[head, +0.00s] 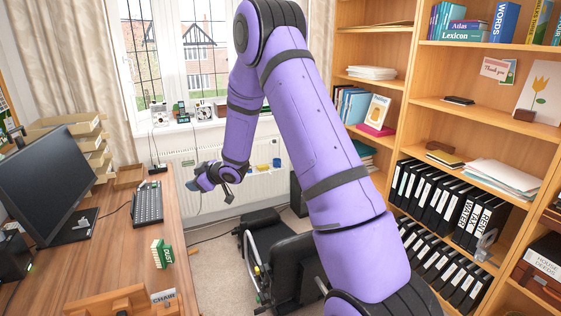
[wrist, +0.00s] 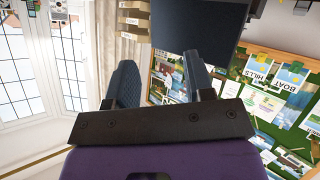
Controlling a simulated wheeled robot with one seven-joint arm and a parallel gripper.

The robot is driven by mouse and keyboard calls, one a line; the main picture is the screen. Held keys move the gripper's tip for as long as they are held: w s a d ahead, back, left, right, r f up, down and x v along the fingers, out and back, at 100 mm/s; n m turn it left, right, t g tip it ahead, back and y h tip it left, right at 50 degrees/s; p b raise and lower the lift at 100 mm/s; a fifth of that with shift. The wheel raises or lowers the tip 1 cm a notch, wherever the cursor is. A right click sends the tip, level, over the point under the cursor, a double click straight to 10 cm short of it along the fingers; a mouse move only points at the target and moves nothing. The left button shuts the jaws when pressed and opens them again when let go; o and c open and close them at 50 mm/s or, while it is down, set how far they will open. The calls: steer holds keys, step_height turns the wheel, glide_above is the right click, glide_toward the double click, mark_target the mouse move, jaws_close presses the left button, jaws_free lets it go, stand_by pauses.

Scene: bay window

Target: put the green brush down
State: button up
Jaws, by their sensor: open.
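A green object lettered DUST (head: 161,253), with pale bristle-like parts, stands on the near right part of the wooden desk (head: 115,245). It looks like the green brush. My gripper (head: 195,185) is beyond it, just off the desk's right edge and apart from the object. In the wrist view my gripper (wrist: 160,85) is open, with nothing between its two fingers. The brush does not show in the wrist view.
The desk holds a monitor (head: 45,175), a keyboard (head: 147,204) and a CHAIR J card (head: 164,298) in the foreground. A dark chair (head: 290,262) stands right of the desk. Bookshelves (head: 455,125) fill the right side. Bare desk lies left of the brush.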

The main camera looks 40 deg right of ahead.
steer(key=s+r+m+g+h, duration=0.1)
steer(key=s+r+m+h, duration=0.15)
steer(key=s+r, duration=0.65)
steer(key=s+r+m+g+h, duration=0.15)
steer(key=s+r+h, duration=0.25)
steer(key=s+r, duration=0.55)
steer(key=s+a+r+m+g+y, duration=0.1)
steer(key=s+a+r+m+g, duration=0.1)
steer(key=s, duration=1.2)
steer(key=s+a+r+m+g, duration=0.2)
steer(key=s+a+r, duration=0.1)
steer(key=s, duration=1.1)
steer(key=shift+s+a+r+y, duration=0.15)
steer(key=shift+s+r+y, duration=0.15)
steer(key=shift+r, duration=0.2)
steer(key=shift+w, duration=0.1)
